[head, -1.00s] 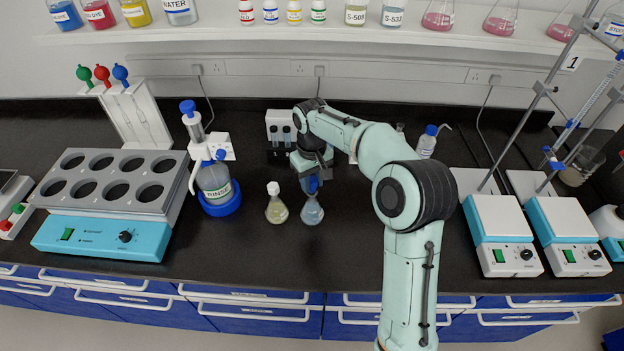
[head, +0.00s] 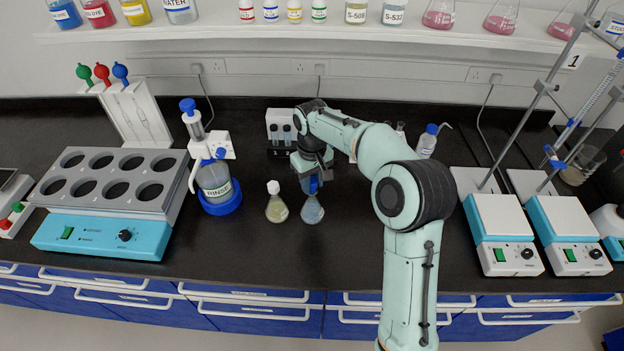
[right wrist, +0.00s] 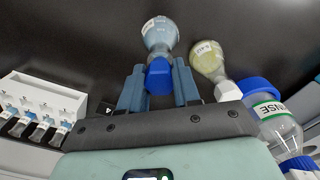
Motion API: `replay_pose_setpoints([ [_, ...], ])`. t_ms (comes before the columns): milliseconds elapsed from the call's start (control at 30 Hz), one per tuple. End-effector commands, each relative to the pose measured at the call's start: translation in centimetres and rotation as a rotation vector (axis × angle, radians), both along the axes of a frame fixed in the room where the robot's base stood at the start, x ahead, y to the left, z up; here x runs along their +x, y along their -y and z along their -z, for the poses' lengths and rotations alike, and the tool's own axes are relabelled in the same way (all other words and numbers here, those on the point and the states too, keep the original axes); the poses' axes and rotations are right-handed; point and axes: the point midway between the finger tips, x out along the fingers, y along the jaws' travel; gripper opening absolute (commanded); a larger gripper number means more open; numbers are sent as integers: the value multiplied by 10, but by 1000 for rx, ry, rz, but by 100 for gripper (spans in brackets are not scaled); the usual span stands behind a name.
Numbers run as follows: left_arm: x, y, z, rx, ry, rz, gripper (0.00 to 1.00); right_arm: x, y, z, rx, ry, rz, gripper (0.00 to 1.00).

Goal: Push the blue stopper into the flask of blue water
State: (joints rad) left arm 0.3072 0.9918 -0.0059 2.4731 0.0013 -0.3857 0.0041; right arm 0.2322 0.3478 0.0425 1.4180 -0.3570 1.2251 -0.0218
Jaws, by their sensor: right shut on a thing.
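The flask of blue water (head: 313,212) stands on the black bench in front of my right arm. It also shows in the right wrist view (right wrist: 160,36). The blue stopper (right wrist: 159,77) is between the fingers of my right gripper (right wrist: 159,90), at the mouth of the flask. In the head view the stopper (head: 313,185) sits directly over the flask neck, partly hidden by the gripper (head: 312,178). My right gripper is shut on the stopper. How deep the stopper sits in the neck I cannot tell. My left gripper is not in view.
A flask of yellowish liquid with a white stopper (head: 277,208) stands close to the left of the blue flask. A rinse bottle (head: 216,185) stands further left. A white vial rack (head: 280,128) is behind. The bench in front is clear.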

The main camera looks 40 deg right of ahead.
Motion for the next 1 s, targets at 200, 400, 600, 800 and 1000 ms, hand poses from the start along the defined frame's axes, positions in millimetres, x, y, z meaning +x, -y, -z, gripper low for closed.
replay_pose_setpoints([
  [200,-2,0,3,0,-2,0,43,0,0,5,0,0,0,4],
  [400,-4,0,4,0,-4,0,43,0,0,9,0,-1,0,4],
  [600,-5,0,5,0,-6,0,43,0,0,11,0,0,0,45],
  [800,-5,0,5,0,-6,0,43,0,0,12,0,-1,0,62],
  [1000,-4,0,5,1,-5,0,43,0,0,9,0,-1,0,62],
])
